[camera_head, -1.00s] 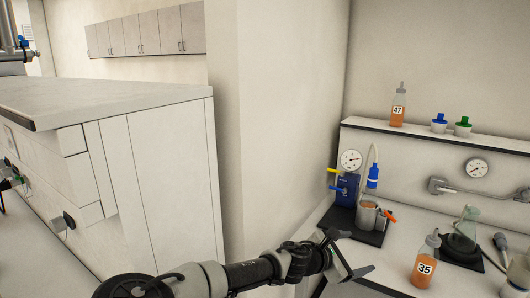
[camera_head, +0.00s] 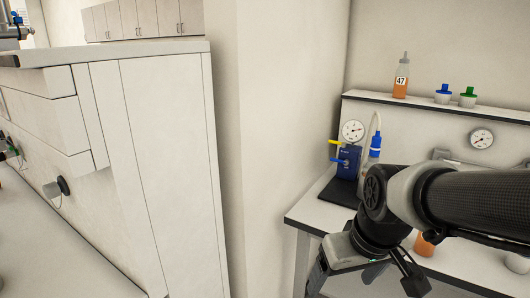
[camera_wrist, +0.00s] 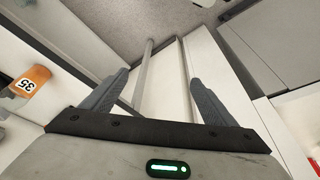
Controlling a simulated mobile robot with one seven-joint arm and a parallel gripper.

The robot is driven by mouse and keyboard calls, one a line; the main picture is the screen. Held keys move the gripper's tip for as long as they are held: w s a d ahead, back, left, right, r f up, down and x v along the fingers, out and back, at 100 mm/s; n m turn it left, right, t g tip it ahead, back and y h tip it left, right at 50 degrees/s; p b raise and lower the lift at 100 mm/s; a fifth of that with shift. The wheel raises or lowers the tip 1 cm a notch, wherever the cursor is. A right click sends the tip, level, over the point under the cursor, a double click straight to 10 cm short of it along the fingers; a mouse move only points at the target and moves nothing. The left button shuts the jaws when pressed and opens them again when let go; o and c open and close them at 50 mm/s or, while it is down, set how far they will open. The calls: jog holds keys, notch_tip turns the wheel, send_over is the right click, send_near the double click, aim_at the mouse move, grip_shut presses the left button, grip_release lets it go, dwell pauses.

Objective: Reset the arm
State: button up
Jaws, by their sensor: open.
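My gripper (camera_head: 365,284) is low in the head view, in front of the right-hand bench, pointing down. My arm enters from the right edge. In the wrist view my gripper (camera_wrist: 158,78) has its two fingers spread wide with nothing between them. An orange bottle labelled 35 (camera_wrist: 30,82) stands at the left of the wrist view, clear of the fingers. In the head view only a small orange part of this bottle (camera_head: 423,246) shows past my arm; the rest is hidden.
The white bench (camera_head: 305,212) carries a blue pump (camera_head: 346,163) at its left end. Orange bottle 47 (camera_head: 400,84) and two caps, blue (camera_head: 444,92) and green (camera_head: 468,95), stand on the shelf. A large white cabinet (camera_head: 165,150) fills the left, beside a wall corner.

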jog(key=s+r+m+t+b, duration=0.1)
jog(key=s+r+m+t, duration=0.1)
jog(key=s+r, duration=0.4)
notch_tip(320, 180, up, 15)
jog(key=p, duration=1.6)
jog(key=shift+s+a+r+h, duration=0.2)
jog(key=shift+s+a+h, duration=0.1)
jog(key=shift+s+h, duration=0.1)
